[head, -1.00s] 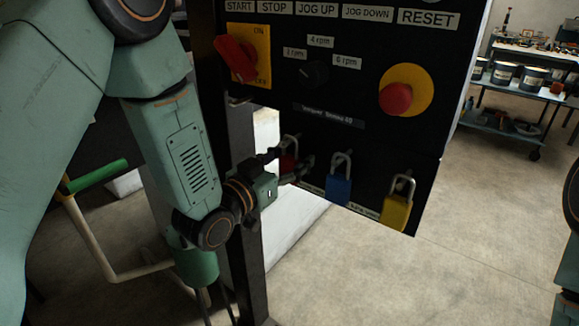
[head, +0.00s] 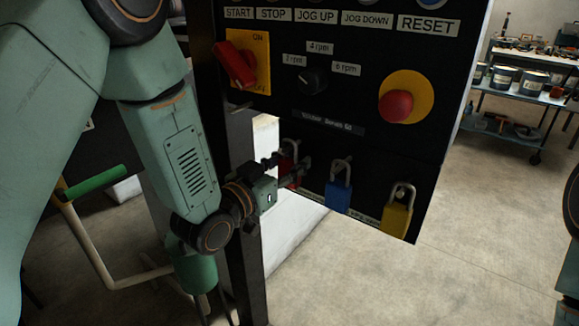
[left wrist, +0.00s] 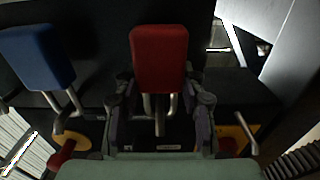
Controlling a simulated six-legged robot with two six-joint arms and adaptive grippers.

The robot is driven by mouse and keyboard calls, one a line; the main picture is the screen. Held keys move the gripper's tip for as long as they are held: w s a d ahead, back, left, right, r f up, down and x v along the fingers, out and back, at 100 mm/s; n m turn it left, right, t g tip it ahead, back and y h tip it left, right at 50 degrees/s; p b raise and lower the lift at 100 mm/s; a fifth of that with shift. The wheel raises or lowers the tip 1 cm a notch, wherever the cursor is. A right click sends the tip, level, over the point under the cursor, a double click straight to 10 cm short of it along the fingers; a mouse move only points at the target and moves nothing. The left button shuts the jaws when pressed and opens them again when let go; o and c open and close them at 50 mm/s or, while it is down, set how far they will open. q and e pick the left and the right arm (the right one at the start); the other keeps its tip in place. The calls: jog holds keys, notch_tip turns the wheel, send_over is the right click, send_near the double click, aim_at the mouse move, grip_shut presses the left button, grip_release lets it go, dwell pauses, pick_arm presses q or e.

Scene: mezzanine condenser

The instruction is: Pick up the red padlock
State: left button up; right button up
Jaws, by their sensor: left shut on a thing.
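The red padlock (head: 287,172) hangs at the lower left of the black control panel, partly hidden by my left gripper (head: 287,169). In the left wrist view the red padlock body (left wrist: 158,55) shows in full, with its metal shackle running down between the fingers. My left gripper (left wrist: 160,100) has one finger on each side of the padlock and is shut on it. The lock is still close against the panel; whether its shackle is free of the hasp cannot be told. My right gripper is out of view.
A blue padlock (head: 338,196) and a yellow padlock (head: 396,220) hang to the right of the red one. Above are a red rotary switch (head: 236,64), a black knob (head: 313,81) and a red stop button (head: 396,105). Floor is clear right of the panel.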

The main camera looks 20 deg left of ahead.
pick_arm(q)
jog(key=shift+s+a+r, duration=0.1)
jog(key=shift+s+r, duration=0.05)
jog(key=shift+r, duration=0.35)
jog(key=p+v, duration=0.7)
jog(key=v, duration=1)
jog(key=shift+s+p, duration=0.35)
jog(key=shift+p, duration=0.05)
jog(key=shift+a, duration=0.1)
jog(key=s+a+r+p, duration=0.2)
jog(key=s+p, duration=0.5)
jog(key=p, duration=0.1)
jog(key=shift+a, duration=0.3)
dwell(0.5)
